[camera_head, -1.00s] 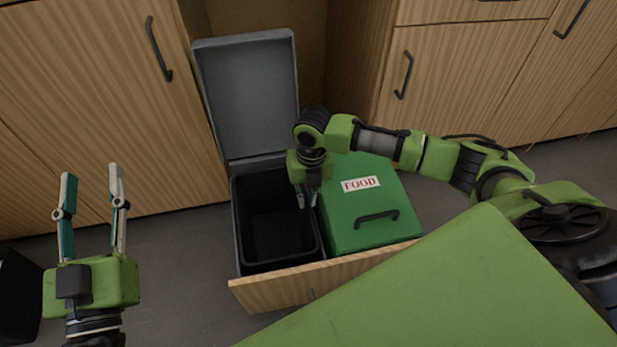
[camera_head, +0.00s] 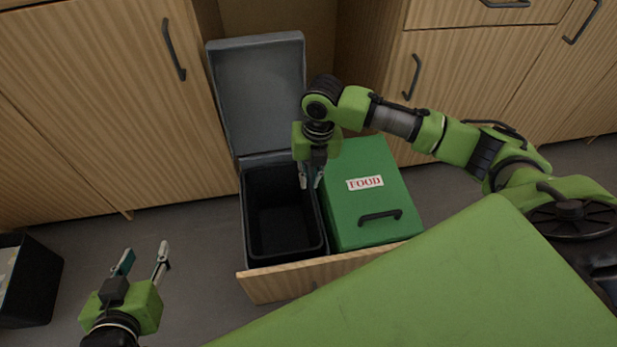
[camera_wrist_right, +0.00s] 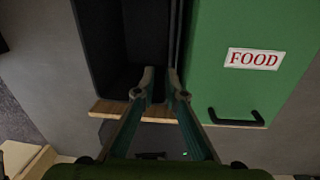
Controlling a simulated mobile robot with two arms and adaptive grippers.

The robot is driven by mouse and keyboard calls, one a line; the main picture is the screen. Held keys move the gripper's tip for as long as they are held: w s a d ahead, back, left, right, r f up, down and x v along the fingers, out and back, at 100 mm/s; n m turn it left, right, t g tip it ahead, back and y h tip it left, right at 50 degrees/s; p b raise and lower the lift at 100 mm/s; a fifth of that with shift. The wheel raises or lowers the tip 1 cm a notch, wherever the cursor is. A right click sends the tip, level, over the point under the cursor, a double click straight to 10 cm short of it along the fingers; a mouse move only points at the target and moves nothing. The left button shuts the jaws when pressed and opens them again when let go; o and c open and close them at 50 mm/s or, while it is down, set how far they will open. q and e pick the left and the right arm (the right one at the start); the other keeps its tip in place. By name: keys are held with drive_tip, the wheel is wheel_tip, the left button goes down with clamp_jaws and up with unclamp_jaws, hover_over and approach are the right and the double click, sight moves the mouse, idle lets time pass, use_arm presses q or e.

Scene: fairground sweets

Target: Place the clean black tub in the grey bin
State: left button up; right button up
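The grey bin (camera_head: 244,215) stands in the pulled-out drawer with its grey lid (camera_head: 258,95) raised. Its inside is black and looks empty; the wrist view also shows the bin (camera_wrist_right: 92,50). No black tub can be told apart inside it. My right gripper (camera_head: 311,185) points down over the bin's right side, its fingers apart with nothing between them; they also show in the wrist view (camera_wrist_right: 160,76). My left gripper (camera_head: 146,252) is open and empty over the floor, left of the drawer. I cannot pick out the clean black tub for certain.
A green bin marked FOOD (camera_head: 350,215), its lid closed, stands right of the grey bin. A black container (camera_head: 35,290) with something pale inside is at the left edge. Wooden cabinets (camera_head: 90,110) stand behind. Floor between the container and drawer is clear.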

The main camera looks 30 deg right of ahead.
drive_tip(key=s+a+r+m+t+y, duration=0.1)
drive_tip(key=s+a+m+t+y, duration=0.15)
drive_tip(key=a+m, duration=0.55)
drive_tip(key=s+a+m+t+y, duration=0.25)
drive_tip(key=a+m, duration=0.25)
drive_tip(key=a, duration=0.5)
drive_tip(key=s+d+r+m+t+h, duration=0.1)
drive_tip(key=d+r+m+t+h, duration=0.2)
drive_tip(key=d+m, duration=0.8)
wheel_tip(320, 180, up, 3)
drive_tip(key=m+t, duration=0.3)
drive_tip(key=m, duration=0.2)
drive_tip(key=shift+s+d+m+h, duration=0.15)
drive_tip(key=shift+s+m+h, duration=0.15)
drive_tip(key=shift+m, duration=0.1)
drive_tip(key=shift+f, duration=0.1)
